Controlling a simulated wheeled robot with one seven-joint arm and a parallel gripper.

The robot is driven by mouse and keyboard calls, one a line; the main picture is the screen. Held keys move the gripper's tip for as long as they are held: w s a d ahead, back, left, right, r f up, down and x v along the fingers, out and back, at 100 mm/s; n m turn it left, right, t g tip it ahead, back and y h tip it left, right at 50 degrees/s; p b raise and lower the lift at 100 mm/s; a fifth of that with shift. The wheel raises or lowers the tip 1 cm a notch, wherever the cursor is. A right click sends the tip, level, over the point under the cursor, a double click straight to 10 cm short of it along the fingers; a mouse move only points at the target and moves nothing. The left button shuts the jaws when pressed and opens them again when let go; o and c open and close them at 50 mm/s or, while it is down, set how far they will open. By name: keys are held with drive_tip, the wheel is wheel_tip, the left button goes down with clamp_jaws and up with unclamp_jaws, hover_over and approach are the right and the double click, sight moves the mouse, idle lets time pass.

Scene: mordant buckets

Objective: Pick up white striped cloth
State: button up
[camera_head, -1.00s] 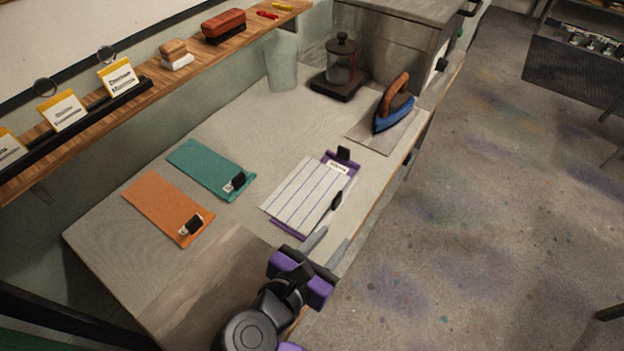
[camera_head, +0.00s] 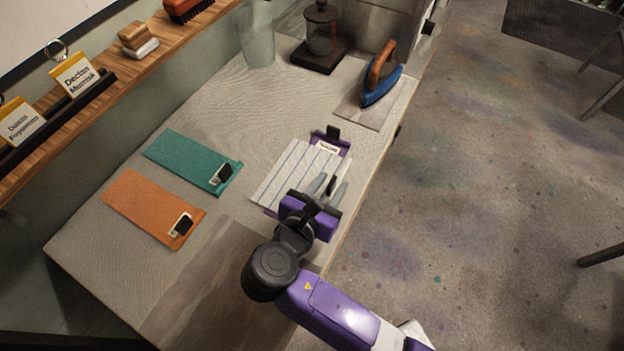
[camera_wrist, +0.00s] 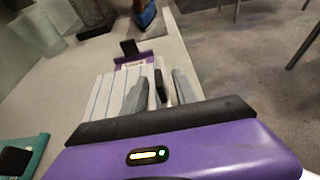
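The white striped cloth (camera_head: 287,176) lies flat on a purple board (camera_head: 334,139) near the right edge of the table, with a black clip and a label at its far end. It also shows in the wrist view (camera_wrist: 104,92). My gripper (camera_head: 328,188) is over the near right part of the cloth. Its two grey fingers are apart, with a small black clip (camera_wrist: 160,86) seen between them in the wrist view. The gap between the fingers and the cloth cannot be judged. My gripper hides the near right corner of the cloth.
A teal cloth (camera_head: 188,158) and an orange cloth (camera_head: 146,207) lie to the left, each with a black clip. A blue iron (camera_head: 379,86) stands on a plate at the back right.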

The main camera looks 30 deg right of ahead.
drive_tip(key=shift+w+d+f, duration=0.2)
drive_tip(key=shift+w+d, duration=0.05)
drive_tip(key=shift+d, duration=0.1)
clamp_jaws()
drive_tip(key=shift+r, duration=0.15)
